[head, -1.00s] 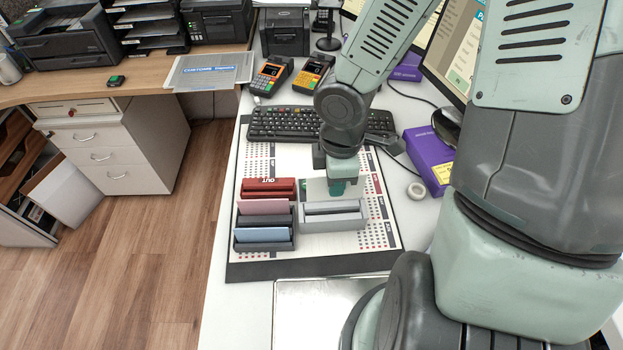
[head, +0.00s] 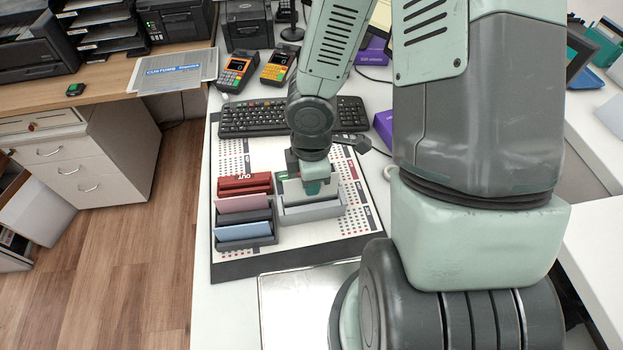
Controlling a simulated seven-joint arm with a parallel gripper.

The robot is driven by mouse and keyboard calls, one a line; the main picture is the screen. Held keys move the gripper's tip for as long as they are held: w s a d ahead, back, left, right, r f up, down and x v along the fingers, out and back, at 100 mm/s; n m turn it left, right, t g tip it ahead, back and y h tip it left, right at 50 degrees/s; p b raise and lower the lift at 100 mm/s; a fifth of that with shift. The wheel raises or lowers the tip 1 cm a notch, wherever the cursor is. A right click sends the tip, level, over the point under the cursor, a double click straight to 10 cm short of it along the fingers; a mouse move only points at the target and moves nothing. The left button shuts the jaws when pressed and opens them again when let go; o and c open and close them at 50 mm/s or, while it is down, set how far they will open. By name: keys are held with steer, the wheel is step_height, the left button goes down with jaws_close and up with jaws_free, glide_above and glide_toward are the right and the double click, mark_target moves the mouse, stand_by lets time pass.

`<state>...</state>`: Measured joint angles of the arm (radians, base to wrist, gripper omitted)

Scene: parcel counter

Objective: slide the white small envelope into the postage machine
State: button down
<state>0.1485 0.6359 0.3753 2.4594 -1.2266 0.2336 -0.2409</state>
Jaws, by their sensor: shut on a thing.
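The white small envelope (head: 293,188) is a pale upright piece in the head view. My gripper (head: 312,188) is shut on it, with green fingertips over its right part. The envelope's lower edge is at a light-grey box with a slot (head: 318,212), which I take to be the postage machine. Whether that edge is inside the slot or just above it I cannot tell. My fingers hide part of the envelope and of the box's back.
A red OUT holder (head: 245,183) and a dark rack (head: 244,240) with pink and blue envelopes stand close on the left. A keyboard (head: 250,118) lies behind, on the patterned mat's (head: 235,270) far edge. A metal plate (head: 290,300) lies in front.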

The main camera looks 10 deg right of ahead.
mark_target(311, 198)
steer(key=shift+f, duration=1.05)
stand_by(0.6)
steer(key=shift+s+a+f, duration=0.1)
steer(key=shift+s+f, duration=0.1)
steer(key=shift+f, duration=0.55)
steer(key=shift+w+f, duration=0.1)
steer(key=shift+f, duration=0.25)
steer(key=c, duration=1.2)
jaws_free()
steer(key=shift+w, duration=0.15)
steer(key=shift+r, duration=0.1)
steer(key=shift+r, duration=0.35)
step_height(311, 198, up, 2)
steer(key=shift+r, duration=4)
